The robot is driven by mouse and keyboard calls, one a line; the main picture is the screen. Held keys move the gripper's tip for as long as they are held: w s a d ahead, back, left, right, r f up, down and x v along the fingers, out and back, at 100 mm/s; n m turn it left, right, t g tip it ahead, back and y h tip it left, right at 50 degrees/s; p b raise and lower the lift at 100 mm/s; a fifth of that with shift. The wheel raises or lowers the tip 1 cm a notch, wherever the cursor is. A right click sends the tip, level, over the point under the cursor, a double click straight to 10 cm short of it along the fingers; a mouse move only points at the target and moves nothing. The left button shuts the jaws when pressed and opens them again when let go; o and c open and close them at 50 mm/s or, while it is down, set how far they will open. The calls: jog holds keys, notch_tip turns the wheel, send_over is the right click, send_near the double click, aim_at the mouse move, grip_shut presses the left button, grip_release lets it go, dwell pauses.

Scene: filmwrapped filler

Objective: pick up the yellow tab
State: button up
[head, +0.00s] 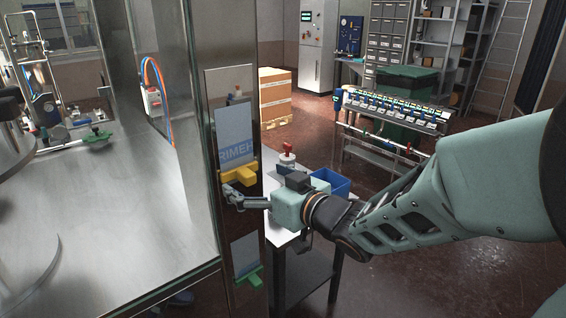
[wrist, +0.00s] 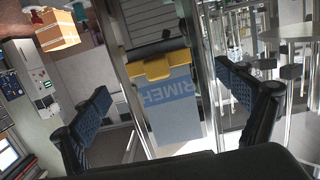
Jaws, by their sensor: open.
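The yellow tab (head: 238,174) is a wide clip-like piece on the narrow metal post at the front corner of the machine, at the lower edge of a pale sheet with a blue lettered band. In the wrist view the yellow tab (wrist: 166,67) is upper centre, with the sheet (wrist: 172,120) in line with it. My gripper (head: 229,192) is open and empty, just below the tab in the head view. In the wrist view my gripper (wrist: 163,84) has its fingers spread either side of the tab, without visible contact. Exact depth between them is unclear.
A green tab (head: 247,276) sits lower on the same post. A small table with a white-and-red bottle (head: 287,158) and a blue bin (head: 331,183) stands right behind my wrist. Glass and a metal worktop (head: 120,215) lie left of the post.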

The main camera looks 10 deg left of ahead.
aim_at(244, 170)
jog(key=b+x, duration=0.1)
jog(key=x, duration=0.4)
jog(key=shift+d, duration=0.1)
jog(key=shift+c, duration=0.7)
jog(key=c, duration=1)
